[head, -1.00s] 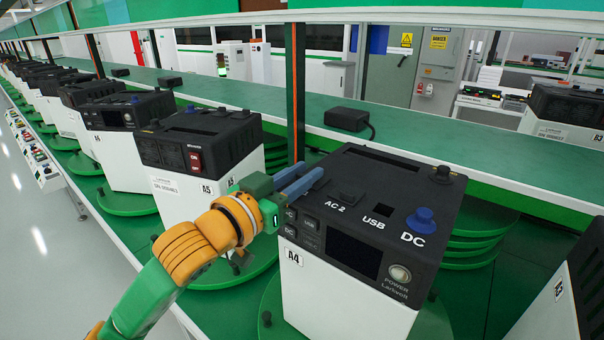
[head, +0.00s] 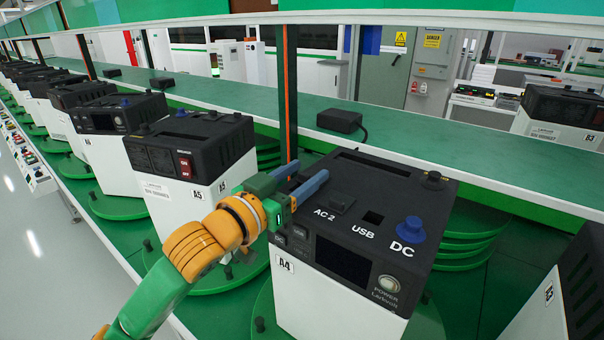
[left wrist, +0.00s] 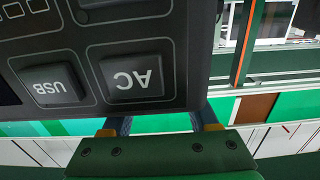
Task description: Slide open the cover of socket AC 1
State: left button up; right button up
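The power station A4 (head: 335,288) stands white and black at front centre in the head view. Its top carries the label AC 2 beside a small dark cover (head: 341,202), a USB opening (head: 373,217) and a blue DC cap (head: 410,232). My left gripper (head: 309,173) is over the left part of this top, its two blue-grey fingers apart with nothing seen between them. The AC 1 label and cover are not visible; the gripper hides that area. In the left wrist view the fingers (left wrist: 160,122) straddle a gap by the panel edge, below upside-down AC (left wrist: 133,77) and USB (left wrist: 48,84) buttons. My right gripper is not in view.
Station A5 (head: 168,200) stands close on the left, beside my left arm. A black adapter (head: 340,121) lies on the green shelf (head: 430,150) behind. An orange-striped post (head: 289,90) rises just behind the gripper. Another station (head: 575,280) stands at the right edge.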

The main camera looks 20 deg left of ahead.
aim_at(302, 177)
pick_arm(q)
jog(key=shift+s+a+f+b, duration=0.1)
jog(key=shift+s+b, duration=0.2)
jog(key=shift+s, duration=0.05)
jog(key=b+v, duration=0.1)
jog(key=v, duration=0.2)
jog(key=shift+s+a+f, duration=0.1)
jog(key=shift+s+a, duration=0.05)
jog(key=shift+s, duration=0.1)
jog(key=b+v, duration=0.2)
jog(key=b, duration=0.1)
jog(key=shift+s+f+b, duration=0.1)
jog(key=shift+b, duration=0.2)
jog(key=shift+s+a+b, duration=0.1)
jog(key=shift+s+b, duration=0.15)
jog(key=shift+b, duration=0.15)
jog(key=shift+r, duration=0.25)
